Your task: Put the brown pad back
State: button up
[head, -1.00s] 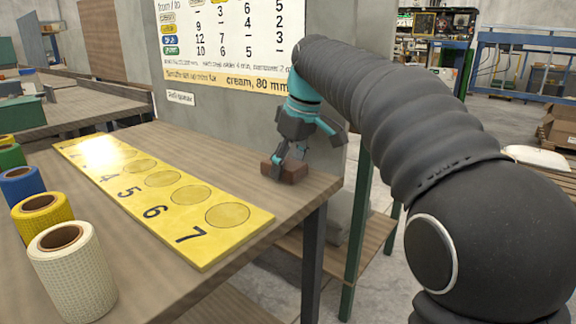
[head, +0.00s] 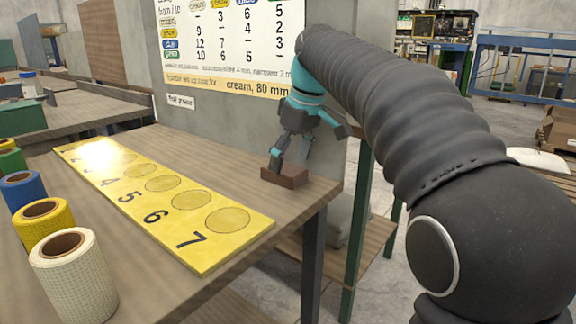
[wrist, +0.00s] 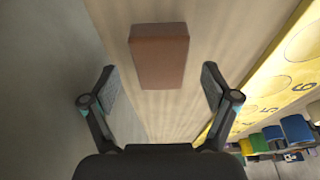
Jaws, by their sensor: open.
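The brown pad (head: 285,177) is a small flat brick-like block lying on the wooden table near its right back edge. In the wrist view the pad (wrist: 159,56) lies on the wood, ahead of and between my spread fingers. My gripper (head: 277,153) is just above and behind the pad in the head view. In the wrist view my gripper (wrist: 160,88) is open and empty, with clear gaps on both sides of the pad. I cannot tell whether a fingertip touches the pad.
A yellow board (head: 160,205) with numbered circles lies left of the pad. Several tape rolls, including a cream one (head: 73,275), stand along the table's left side. A grey wall with a chart (head: 235,40) rises behind. Bare wood (head: 225,165) lies between board and pad.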

jog(key=p+v, duration=0.2)
jog(key=v, duration=0.7)
jog(key=shift+r, duration=0.2)
jog(key=shift+s, duration=0.1)
jog(key=s+d+f+m+t+h, duration=0.1)
jog(key=s+d+f+m, duration=0.4)
jog(key=s+f, duration=0.7)
jog(key=s+d+f+m+t+h, duration=0.1)
jog(key=s+d+f+m, duration=0.4)
jog(key=s+f, duration=0.8)
jog(key=s+d+t, duration=0.1)
jog(key=d, duration=0.2)
jog(key=shift+t, duration=0.4)
